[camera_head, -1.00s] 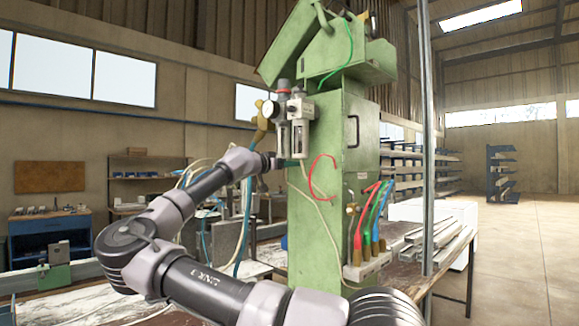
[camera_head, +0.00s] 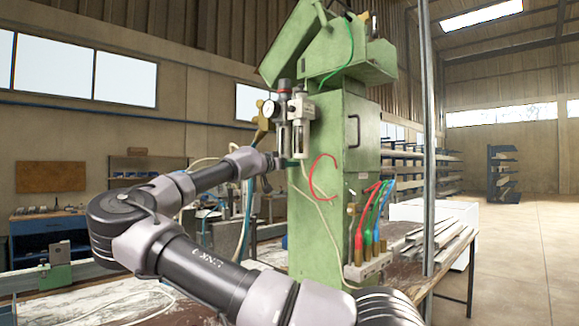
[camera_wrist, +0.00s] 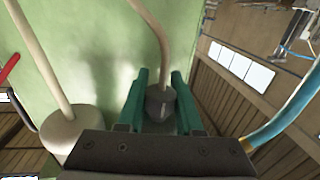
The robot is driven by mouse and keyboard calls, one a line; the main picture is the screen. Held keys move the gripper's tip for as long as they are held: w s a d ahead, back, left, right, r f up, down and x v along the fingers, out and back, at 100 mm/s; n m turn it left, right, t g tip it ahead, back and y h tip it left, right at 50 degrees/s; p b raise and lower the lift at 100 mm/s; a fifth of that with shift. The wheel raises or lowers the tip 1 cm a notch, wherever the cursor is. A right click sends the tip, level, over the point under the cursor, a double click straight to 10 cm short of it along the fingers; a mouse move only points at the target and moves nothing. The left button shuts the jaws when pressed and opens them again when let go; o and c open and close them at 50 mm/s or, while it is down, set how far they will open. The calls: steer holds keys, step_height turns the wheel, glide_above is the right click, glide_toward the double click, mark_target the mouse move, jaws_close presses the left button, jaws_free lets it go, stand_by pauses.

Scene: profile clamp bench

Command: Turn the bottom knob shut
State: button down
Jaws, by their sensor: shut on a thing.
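A small dark grey knob (camera_wrist: 160,103), with a pale hose running from it, sits between the two teal fingers of my gripper (camera_wrist: 160,92) in the wrist view. I take it to be the bottom knob. The fingers are shut on its sides. In the head view my gripper (camera_head: 288,162) is just below the filter-regulator unit (camera_head: 298,110) on the green machine column (camera_head: 330,210). The knob is too small and covered to make out there. Its turn angle cannot be told.
A wider pale cylinder (camera_wrist: 65,132) with its own hose stands close left of my gripper in the wrist view. A blue hose (camera_wrist: 285,105) curves past on the right. Red, green and blue hoses (camera_head: 370,215) run lower on the column.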

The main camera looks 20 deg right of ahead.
steer(key=c, duration=0.6)
jaws_free()
steer(key=shift+a, duration=0.1)
steer(key=v, duration=1)
steer(key=shift+s+a, duration=0.25)
steer(key=shift+a, duration=0.05)
